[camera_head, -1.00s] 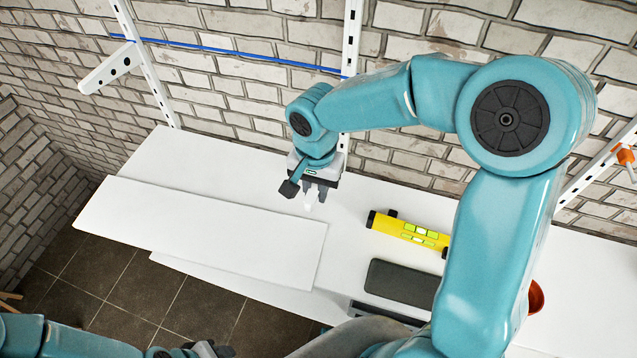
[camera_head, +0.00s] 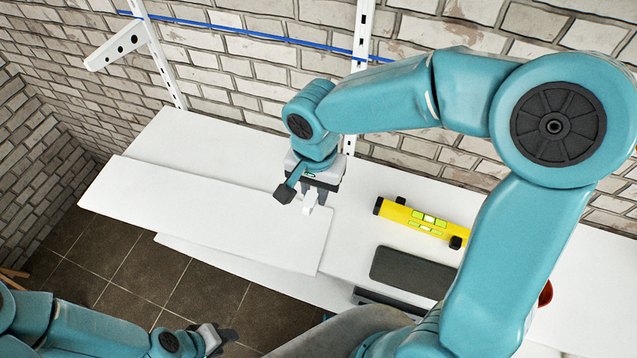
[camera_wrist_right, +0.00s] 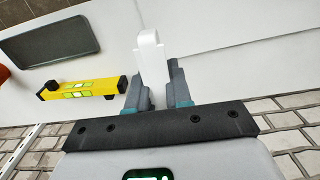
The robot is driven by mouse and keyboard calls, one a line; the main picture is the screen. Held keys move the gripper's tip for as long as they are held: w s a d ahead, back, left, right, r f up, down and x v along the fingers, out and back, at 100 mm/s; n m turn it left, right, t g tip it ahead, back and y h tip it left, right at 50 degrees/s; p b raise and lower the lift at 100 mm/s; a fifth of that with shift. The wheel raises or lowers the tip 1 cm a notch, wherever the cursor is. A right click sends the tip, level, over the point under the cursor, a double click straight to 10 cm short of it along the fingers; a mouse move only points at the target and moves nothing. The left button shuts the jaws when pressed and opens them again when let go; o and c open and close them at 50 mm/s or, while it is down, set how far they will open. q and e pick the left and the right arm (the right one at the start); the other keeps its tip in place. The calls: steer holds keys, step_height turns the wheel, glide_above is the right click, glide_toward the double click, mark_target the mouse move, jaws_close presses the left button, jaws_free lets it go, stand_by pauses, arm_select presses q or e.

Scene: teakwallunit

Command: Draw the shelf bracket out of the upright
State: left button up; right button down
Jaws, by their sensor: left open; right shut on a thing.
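My right gripper (camera_head: 318,190) is shut on a white shelf bracket (camera_head: 310,202), in front of the middle slotted upright (camera_head: 362,45) and above the white bench. In the right wrist view the bracket (camera_wrist_right: 152,62) stands between the two dark fingers, its rounded end pointing away from the camera. Its rear end is hidden by the gripper, and no contact with the upright shows. A second white bracket (camera_head: 118,46) with dark holes sticks out from the left upright (camera_head: 157,60). My left gripper (camera_head: 215,340) is open and empty at the lower left, over the floor.
A white board (camera_head: 210,215) lies at the bench's left front. A yellow level (camera_head: 420,220) and a dark grey flat thing (camera_head: 410,272) lie on the bench to the right. A blue line (camera_head: 260,35) runs across the brick wall. A reddish-orange thing (camera_head: 545,293) is partly hidden by my arm.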

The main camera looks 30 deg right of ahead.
steer(key=shift+s+a+b, duration=0.55)
steer(key=shift+s+a, duration=0.4)
steer(key=shift+a, duration=0.2)
